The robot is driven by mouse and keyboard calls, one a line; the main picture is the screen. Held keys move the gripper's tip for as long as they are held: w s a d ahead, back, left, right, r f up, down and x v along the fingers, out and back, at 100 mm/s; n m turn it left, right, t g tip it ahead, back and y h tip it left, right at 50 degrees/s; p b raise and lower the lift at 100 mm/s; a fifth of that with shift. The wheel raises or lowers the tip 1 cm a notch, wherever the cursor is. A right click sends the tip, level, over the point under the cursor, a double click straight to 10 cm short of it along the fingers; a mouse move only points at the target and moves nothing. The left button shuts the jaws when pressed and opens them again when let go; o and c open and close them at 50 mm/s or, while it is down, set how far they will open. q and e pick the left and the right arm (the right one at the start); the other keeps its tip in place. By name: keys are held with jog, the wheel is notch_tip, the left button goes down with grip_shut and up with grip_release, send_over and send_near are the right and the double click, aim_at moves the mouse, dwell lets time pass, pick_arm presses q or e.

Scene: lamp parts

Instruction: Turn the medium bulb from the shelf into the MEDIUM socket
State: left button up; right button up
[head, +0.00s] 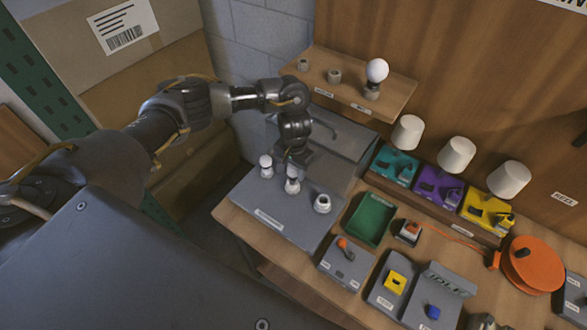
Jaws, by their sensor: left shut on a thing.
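A grey base plate (268,214) carries three sockets in a row. A small white bulb (266,161) stands in the left socket. My left gripper (292,171) points down over the middle socket (292,186) and is shut on the medium bulb (292,180). The bulb is upright, at or in that socket; the fingers partly hide it, so I cannot tell how deep it sits. The right socket (322,203) is empty. On the wooden shelf (352,96), two holders are empty and a large white bulb (377,70) stands in the third. My right gripper is not in view.
A green tray (370,219) lies right of the base plate. Teal (394,167), purple (438,188) and yellow (487,211) blocks with white shades stand behind it. Switch boxes and an orange cable reel (532,264) fill the right. The shelf is close behind my left arm.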

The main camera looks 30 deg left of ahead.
pick_arm(q)
jog(key=shift+a+h, duration=0.25)
jog(key=shift+h, duration=0.15)
jog(key=shift+r, duration=0.15)
jog(key=shift+r, duration=1.5)
jog(key=shift+r, duration=0.1)
jog(key=shift+r, duration=1.9)
jog(key=shift+f, duration=0.1)
jog(key=shift+f+n, duration=0.6)
jog(key=shift+f, duration=0.7)
jog(key=shift+f+n, duration=0.6)
jog(key=shift+f, duration=0.65)
jog(key=shift+f, duration=0.15)
